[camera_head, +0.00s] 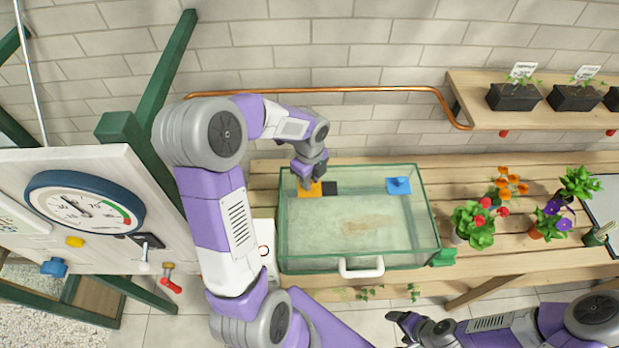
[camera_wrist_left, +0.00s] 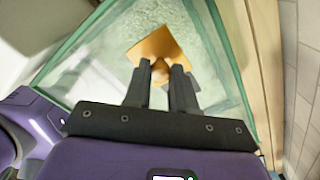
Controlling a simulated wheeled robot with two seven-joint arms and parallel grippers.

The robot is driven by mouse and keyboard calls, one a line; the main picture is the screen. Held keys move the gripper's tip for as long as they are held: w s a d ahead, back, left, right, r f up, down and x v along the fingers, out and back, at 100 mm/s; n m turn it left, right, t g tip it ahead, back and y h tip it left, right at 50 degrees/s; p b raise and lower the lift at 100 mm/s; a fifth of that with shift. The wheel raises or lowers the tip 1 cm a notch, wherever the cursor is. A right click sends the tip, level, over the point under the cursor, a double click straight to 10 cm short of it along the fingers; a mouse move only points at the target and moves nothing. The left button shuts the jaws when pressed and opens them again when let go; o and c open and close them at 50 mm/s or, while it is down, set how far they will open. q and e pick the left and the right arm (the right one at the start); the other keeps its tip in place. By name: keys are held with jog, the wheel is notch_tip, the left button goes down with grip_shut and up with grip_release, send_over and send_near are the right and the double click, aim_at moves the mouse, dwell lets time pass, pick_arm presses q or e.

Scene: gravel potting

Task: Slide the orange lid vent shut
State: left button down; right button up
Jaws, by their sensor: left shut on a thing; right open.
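The orange vent (camera_head: 309,190) sits at the left back of the clear, green-edged lid (camera_head: 370,205). A dark square opening (camera_head: 329,188) shows directly to its right. My left gripper (camera_head: 306,184) is over the orange vent and shut on it. A blue vent (camera_head: 398,186) sits at the right back of the lid. My right gripper (camera_head: 402,325) is open and empty, low at the front, away from the lid.
A white handle (camera_head: 361,268) is on the case's front. Potted flowers (camera_head: 474,225) stand to the right on the wooden bench (camera_head: 520,260). A copper pipe (camera_head: 350,90) and a shelf (camera_head: 540,112) are behind. A panel with a dial (camera_head: 85,203) is at left.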

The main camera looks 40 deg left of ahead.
aim_at(329, 189)
pick_arm(q)
jog(key=w+d, duration=0.3)
jog(key=d, duration=0.1)
jog(key=shift+w+d, duration=0.2)
jog(key=shift+w, duration=0.15)
jog(key=shift+s+a+r, duration=0.1)
jog(key=c, duration=0.9)
grip_release()
jog(key=shift+r, duration=0.15)
jog(key=shift+r+p, duration=0.55)
jog(key=shift+r, duration=3.05)
